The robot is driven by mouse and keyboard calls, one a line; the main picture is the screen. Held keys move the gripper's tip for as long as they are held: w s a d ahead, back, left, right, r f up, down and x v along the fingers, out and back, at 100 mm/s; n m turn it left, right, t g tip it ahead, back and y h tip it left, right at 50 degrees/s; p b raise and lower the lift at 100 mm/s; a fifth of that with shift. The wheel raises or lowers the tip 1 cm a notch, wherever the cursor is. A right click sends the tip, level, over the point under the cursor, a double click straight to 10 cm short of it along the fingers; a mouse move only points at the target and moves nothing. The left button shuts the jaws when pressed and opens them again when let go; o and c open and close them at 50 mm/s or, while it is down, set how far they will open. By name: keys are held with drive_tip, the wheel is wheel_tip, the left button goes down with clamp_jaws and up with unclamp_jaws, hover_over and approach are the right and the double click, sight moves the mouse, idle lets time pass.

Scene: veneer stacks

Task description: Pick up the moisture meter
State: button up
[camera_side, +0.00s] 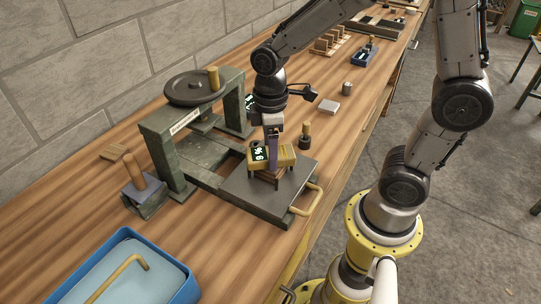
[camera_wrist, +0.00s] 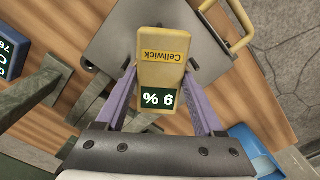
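The moisture meter is a yellow handheld block (camera_side: 284,157) with a dark display and white characters. In the wrist view the meter (camera_wrist: 162,60) carries an orange "Cellwick" label and a dark display with a percent reading. My gripper (camera_side: 272,153) is down at the meter, and in the wrist view its purple fingers (camera_wrist: 161,72) stand on either side of it. The fingertips look very close to its sides. I cannot tell whether they touch it.
The green-grey press frame (camera_side: 195,125) with its wheel stands left of my gripper. The plate has a yellow handle (camera_side: 306,198). A blue tray (camera_side: 130,268) is at front left. Another device, blue (camera_side: 364,55), lies farther back. A small dark post with a wooden knob (camera_side: 305,138) stands beside the plate.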

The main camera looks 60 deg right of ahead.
clamp_jaws()
